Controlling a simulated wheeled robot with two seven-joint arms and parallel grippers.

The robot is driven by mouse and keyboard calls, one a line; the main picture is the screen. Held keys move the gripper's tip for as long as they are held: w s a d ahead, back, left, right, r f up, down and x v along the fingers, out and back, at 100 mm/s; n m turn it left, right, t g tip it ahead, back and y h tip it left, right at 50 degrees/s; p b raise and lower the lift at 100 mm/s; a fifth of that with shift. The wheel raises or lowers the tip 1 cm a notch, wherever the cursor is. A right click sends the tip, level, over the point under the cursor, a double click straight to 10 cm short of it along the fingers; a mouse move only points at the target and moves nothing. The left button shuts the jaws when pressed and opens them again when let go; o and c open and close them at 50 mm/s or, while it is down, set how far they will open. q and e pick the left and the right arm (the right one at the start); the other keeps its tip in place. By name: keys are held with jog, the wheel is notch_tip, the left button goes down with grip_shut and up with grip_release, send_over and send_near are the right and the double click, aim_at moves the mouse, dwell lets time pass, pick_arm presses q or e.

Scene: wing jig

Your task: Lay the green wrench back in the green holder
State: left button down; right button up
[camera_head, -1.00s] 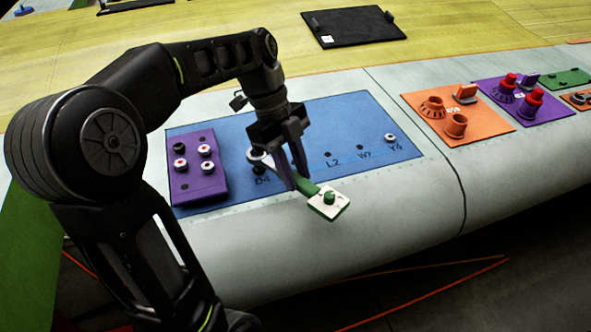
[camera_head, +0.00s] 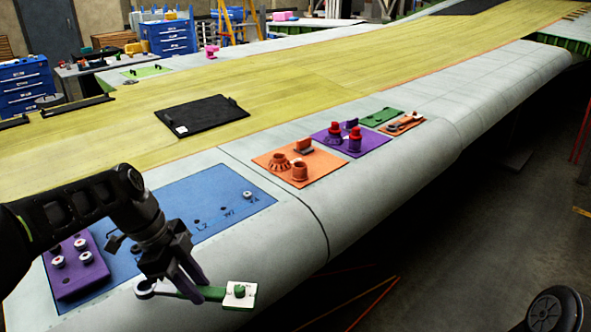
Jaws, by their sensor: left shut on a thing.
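The green holder (camera_head: 381,117) is a small green plate on the wing, well away to the right and farther back. It looks empty of a wrench, though small details are hard to tell. My right gripper does not show.
The blue plate (camera_head: 222,200) carries a purple block (camera_head: 76,268). Between gripper and holder stand an orange plate (camera_head: 268,166) with upright parts and a purple plate (camera_head: 336,146) with red-topped parts. An orange holder (camera_head: 414,122) with a tool adjoins the green holder.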

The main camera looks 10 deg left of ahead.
pick_arm(q)
jog(key=w+d+f+n+t+y+b, duration=0.1)
jog(key=w+d+f+n+t+y, duration=0.1)
jog(key=w+d+f+n, duration=0.2)
jog(key=w+d+f+n+t+y+b, duration=0.1)
jog(key=w+d+f+n, duration=0.3)
jog(key=w+d+n, duration=0.7)
jog(key=d+n+y+b, duration=0.1)
jog(key=d, duration=0.6)
jog(key=shift+w+d+f+t+b, duration=0.15)
jog(key=shift+w+f+t+b, duration=0.15)
jog(key=shift+t, duration=0.1)
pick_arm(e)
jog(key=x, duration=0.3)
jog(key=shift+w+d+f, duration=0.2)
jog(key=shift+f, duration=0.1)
pick_arm(q)
jog(key=shift+r, duration=0.1)
